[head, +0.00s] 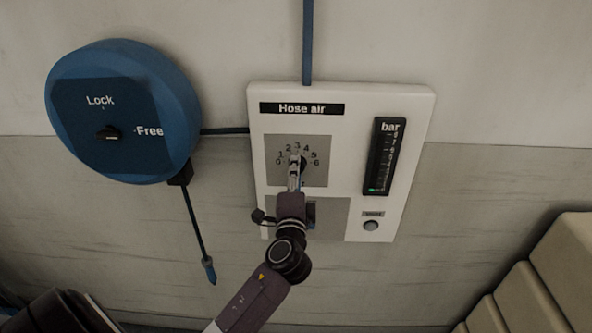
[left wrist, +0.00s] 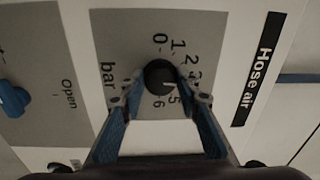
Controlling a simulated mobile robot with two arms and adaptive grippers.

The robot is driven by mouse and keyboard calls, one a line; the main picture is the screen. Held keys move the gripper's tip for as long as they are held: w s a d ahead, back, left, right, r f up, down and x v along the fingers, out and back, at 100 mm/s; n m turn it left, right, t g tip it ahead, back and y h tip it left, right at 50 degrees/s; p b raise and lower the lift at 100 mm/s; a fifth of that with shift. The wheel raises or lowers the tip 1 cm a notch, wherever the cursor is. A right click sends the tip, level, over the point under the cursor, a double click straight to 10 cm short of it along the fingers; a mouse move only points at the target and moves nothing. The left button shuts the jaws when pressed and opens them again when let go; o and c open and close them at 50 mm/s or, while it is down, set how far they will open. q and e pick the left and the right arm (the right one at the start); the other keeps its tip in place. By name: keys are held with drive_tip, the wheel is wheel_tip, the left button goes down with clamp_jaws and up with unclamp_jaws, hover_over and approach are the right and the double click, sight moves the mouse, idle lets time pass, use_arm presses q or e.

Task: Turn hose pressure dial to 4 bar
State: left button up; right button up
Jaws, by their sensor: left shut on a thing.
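The white "Hose air" panel (head: 418,110) is on the wall. Its black pressure dial (head: 303,162) has a printed scale from 0 to 6. My left gripper (head: 295,168) reaches the dial from below and is shut on it. In the left wrist view the dial knob (left wrist: 159,75) sits between the two blue-grey fingers of my left gripper (left wrist: 160,86). The fingers cover part of the scale, and I cannot read where the pointer stands. The bar gauge (head: 383,155) shows a short green light near its bottom. My right gripper is out of view.
A blue round reel (head: 180,85) marked Lock and Free hangs left, with a hose end (head: 209,271) below it. A blue valve handle (left wrist: 14,98) is beside the dial, near the word Open. A grey button (head: 371,225) sits under the gauge. Beige stepped blocks (head: 540,285) stand lower right.

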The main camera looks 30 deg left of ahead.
use_arm(q)
drive_tip(key=shift+m, duration=2.3)
drive_tip(key=shift+f, duration=0.1)
drive_tip(key=o, duration=1.2)
drive_tip(key=shift+c, duration=0.2)
drive_tip(key=shift+s, duration=0.1)
drive_tip(key=v, duration=1.2)
drive_tip(key=shift+a, duration=0.1)
